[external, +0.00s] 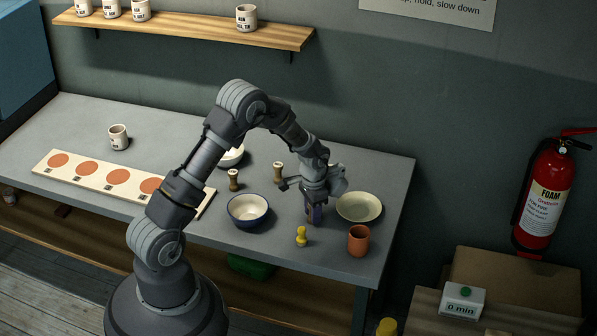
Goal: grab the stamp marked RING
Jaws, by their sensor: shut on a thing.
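My gripper (314,216) points down at the right part of the grey table, between a blue-rimmed bowl and a pale green plate. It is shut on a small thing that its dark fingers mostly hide. A little brown shows there, but I cannot tell whether it is the stamp marked RING. Two wooden stamp-like pieces with dark ends stand on the table left of my gripper, one nearer (234,180) and one farther back (278,173). No marking on them is readable. A small yellow piece (302,237) stands just in front of my gripper.
The blue-rimmed bowl (248,210), pale green plate (359,206) and terracotta cup (358,241) stand close around my gripper. A long board with orange discs (100,184) and a white cup (118,137) are at left.

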